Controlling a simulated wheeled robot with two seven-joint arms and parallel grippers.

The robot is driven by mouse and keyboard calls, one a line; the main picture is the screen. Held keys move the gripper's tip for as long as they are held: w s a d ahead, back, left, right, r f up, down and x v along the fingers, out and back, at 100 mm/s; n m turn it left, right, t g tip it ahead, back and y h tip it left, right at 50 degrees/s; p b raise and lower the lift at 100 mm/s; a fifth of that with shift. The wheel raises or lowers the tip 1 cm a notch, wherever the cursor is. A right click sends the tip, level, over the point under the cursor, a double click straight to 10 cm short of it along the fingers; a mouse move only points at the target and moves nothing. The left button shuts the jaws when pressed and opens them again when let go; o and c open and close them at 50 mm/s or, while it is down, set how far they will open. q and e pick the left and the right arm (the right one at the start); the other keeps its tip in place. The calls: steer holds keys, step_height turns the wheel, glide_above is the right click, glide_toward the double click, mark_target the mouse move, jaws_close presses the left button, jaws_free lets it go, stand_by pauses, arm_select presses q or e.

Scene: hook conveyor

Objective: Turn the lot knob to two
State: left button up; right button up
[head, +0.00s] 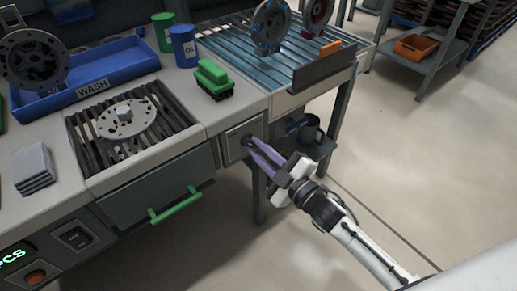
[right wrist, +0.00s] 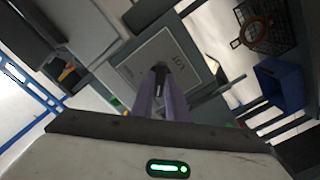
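The lot panel (head: 233,150) is a light plate on the bench front, right of the drawer with the green handle. In the right wrist view the panel (right wrist: 175,52) carries the letters LOT. The dark lot knob (right wrist: 159,78) stands out from it, partly hidden by my fingers. My right gripper (head: 250,142) reaches the panel from the right with its purple fingers close together. In the right wrist view the right gripper's fingertips (right wrist: 160,82) lie on either side of the knob and appear closed on it. The knob's setting cannot be read. My left gripper is out of view.
A green-handled drawer (head: 160,190) is left of the panel. A green brush (head: 213,80) and a blue can (head: 184,46) stand on the bench above. A dark mug (head: 310,128) sits on a low shelf behind my gripper.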

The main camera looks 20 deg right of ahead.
jaws_close()
